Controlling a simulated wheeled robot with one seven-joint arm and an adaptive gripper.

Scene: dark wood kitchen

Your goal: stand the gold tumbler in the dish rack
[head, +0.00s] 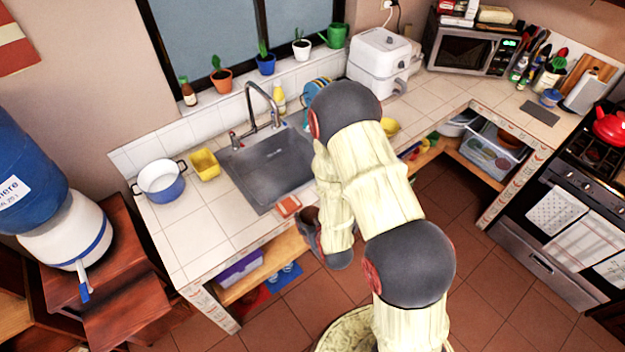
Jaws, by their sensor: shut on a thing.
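My gripper (309,238) is low in front of the counter's front edge, just right of the orange-red sponge. It is small and dark here and partly hidden by my wrist. It is shut on a small brownish thing (309,214), which looks like the gold tumbler; its shape and tilt are hard to tell. The dish rack (315,88) seems to be the thing with blue plates behind the sink's right side. My arm's upper joint covers much of it, so its free slots are hidden.
The sink (268,165) with its tall tap (262,105) lies left of my arm. A sponge (288,206) is at the counter's front edge. A blue-white pot (161,182) and a yellow tub (205,164) stand left. A white appliance (380,62) stands at the back right.

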